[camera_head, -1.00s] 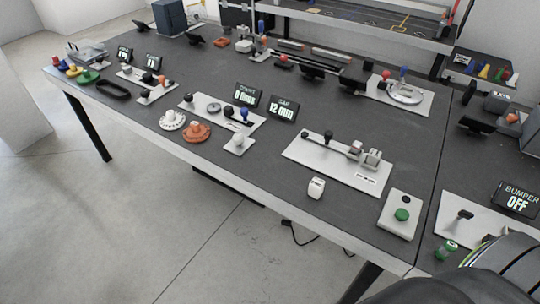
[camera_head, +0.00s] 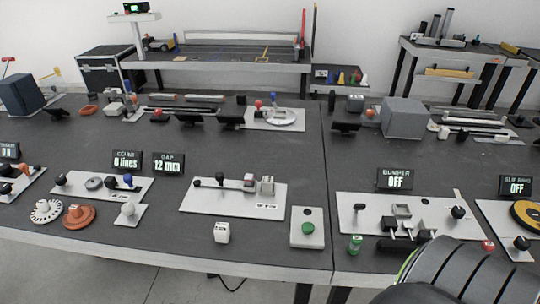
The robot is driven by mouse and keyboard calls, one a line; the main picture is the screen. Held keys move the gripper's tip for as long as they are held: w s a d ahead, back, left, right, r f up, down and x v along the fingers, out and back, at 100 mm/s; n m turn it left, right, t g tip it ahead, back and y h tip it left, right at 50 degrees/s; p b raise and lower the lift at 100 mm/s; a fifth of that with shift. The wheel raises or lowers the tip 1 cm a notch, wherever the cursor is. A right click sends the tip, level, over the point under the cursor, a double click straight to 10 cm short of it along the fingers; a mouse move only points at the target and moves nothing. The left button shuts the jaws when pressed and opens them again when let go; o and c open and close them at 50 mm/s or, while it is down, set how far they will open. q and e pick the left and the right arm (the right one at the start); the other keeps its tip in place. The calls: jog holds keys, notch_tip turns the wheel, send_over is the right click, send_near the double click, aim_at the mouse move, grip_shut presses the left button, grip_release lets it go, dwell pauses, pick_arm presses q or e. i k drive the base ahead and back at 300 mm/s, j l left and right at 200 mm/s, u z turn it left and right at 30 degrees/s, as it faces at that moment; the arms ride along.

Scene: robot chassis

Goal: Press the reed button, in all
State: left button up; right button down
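No label in the camera_head view clearly reads "reed". A green round button (camera_head: 308,228) sits on an upright-edged white plate (camera_head: 306,212) near the table's front edge. Left of it is a white panel (camera_head: 215,200) with a dark-knobbed lever, metal blocks and a small label too small to read. A display (camera_head: 168,163) behind that panel reads "GAP 12 mm". A small white block (camera_head: 222,232) with dark marking stands in front of the panel. Which of these is the reed button I cannot tell. Neither gripper shows; a dark ribbed part at bottom right seems to be mine.
Right of a table seam is a panel (camera_head: 415,212) under a "BUMPER OFF" display (camera_head: 394,179), with a green-capped cylinder (camera_head: 355,244) near it. Another display (camera_head: 127,159) reads "COUNT 0 lines". White and orange discs (camera_head: 79,216) lie at left.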

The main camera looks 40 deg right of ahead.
aim_at(308, 228)
jog(key=z, duration=1.1)
